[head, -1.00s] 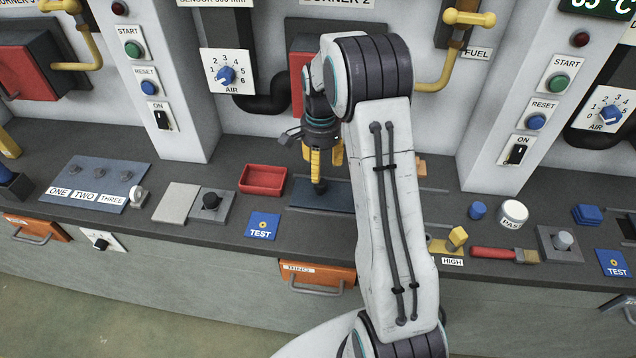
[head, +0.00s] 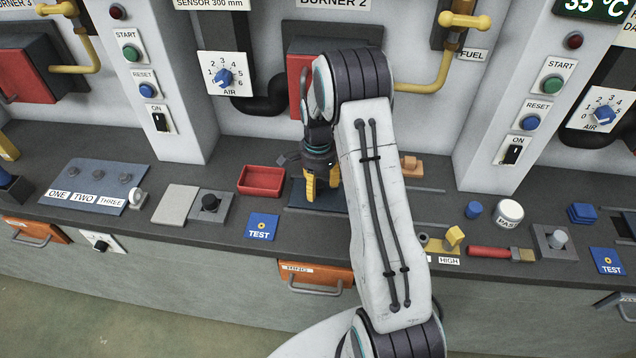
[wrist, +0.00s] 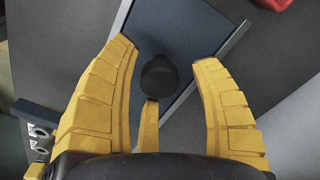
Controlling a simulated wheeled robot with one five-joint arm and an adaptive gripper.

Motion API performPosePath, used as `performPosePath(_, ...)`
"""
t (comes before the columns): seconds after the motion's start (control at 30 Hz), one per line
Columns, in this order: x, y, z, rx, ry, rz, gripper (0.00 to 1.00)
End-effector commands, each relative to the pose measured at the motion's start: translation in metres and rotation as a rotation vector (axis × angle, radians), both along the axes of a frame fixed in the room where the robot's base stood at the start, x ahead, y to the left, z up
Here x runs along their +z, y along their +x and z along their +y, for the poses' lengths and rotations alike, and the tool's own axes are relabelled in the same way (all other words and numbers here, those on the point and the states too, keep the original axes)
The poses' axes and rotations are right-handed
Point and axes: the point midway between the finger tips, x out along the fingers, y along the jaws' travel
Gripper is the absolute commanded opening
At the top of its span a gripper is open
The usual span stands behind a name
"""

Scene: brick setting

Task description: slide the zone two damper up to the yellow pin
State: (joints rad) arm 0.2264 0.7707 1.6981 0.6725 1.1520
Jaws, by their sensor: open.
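A dark blue sliding plate (head: 300,197) lies between thin grey rails on the bench, below the BURNER 2 panel. Its round black knob (wrist: 159,78) stands on it in the wrist view. My gripper (head: 321,196) is low over the plate in the head view, and it hides the knob there. In the wrist view my gripper (wrist: 165,65) is open, with yellow fingers on both sides of the knob and a third finger near it. The fingers look apart from the knob. No zone label shows on the plate, and I cannot make out a yellow pin beside it.
A red tray (head: 261,181) is close left of the plate, and a blue TEST card (head: 262,227) lies in front. An orange block (head: 411,166) sits behind my arm, near the rail (head: 425,189). A ONE, TWO, THREE panel (head: 95,185) is further left.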

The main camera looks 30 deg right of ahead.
Motion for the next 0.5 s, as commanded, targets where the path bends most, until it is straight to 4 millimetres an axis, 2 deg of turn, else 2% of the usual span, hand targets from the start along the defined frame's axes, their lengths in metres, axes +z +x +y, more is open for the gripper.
performPosePath(0.37,-0.0032,-0.0002,0.0001,0.0,0.0,0.0,0.59)
performPosePath(0.5,-0.0031,-0.0002,0.0001,0.0,0.0,0.0,0.47)
